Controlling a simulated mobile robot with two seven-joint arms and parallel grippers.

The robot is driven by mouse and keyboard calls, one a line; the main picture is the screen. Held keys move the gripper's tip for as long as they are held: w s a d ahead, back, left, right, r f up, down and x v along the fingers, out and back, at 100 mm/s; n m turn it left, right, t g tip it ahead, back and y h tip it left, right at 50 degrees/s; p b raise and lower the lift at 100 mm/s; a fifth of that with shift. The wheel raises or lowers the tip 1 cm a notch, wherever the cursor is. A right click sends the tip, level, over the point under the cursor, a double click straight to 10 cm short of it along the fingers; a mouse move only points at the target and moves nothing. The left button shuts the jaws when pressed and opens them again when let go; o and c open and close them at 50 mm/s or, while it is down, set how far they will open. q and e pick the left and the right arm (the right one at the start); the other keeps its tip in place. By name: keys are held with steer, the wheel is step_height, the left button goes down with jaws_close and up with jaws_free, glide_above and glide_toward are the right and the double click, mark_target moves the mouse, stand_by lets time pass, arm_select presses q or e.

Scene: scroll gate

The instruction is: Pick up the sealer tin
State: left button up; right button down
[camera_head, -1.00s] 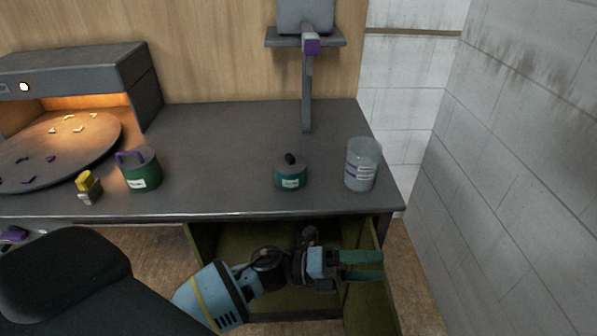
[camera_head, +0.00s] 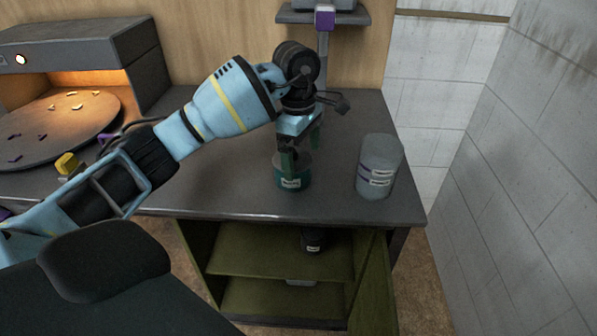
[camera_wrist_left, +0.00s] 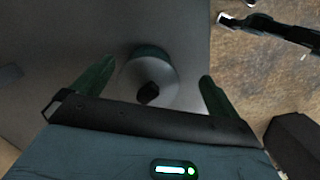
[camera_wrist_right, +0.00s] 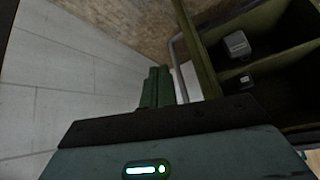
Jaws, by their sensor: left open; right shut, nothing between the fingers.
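A teal tin (camera_head: 293,182) with a pale label and a dark knob stands on the grey counter; its label is too small to read. My left gripper (camera_head: 302,148) points down over it, open, and partly covers its top. In the left wrist view the tin's round lid (camera_wrist_left: 160,74) and dark knob lie between the spread fingers (camera_wrist_left: 150,86); I cannot tell whether they touch it. My right gripper (camera_wrist_right: 156,87) is shut and empty in the right wrist view, and is not in the head view.
A translucent jar (camera_head: 379,166) with labels stands close to the right of the tin. A yellow-topped item (camera_head: 66,163) stands at the left, near a round turntable (camera_head: 50,135). Below the counter an open cabinet (camera_head: 270,256) holds a dark container (camera_head: 313,240) on its shelf.

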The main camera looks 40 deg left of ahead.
mark_target(301, 181)
arm_select(q)
steer(key=shift+w+a+r+y, duration=0.25)
steer(key=shift+a+r+y, duration=0.25)
steer(key=shift+a+r, duration=0.55)
steer(key=shift+a+f, duration=0.1)
steer(key=shift+f, duration=1.4)
steer(key=shift+a+f, duration=0.2)
steer(key=shift+f, duration=0.8)
steer(key=shift+a+f, duration=0.15)
steer(key=shift+f, duration=1.45)
steer(key=shift+c, duration=0.5)
steer(key=c, duration=0.9)
steer(key=shift+r, duration=0.1)
steer(key=shift+c, duration=0.4)
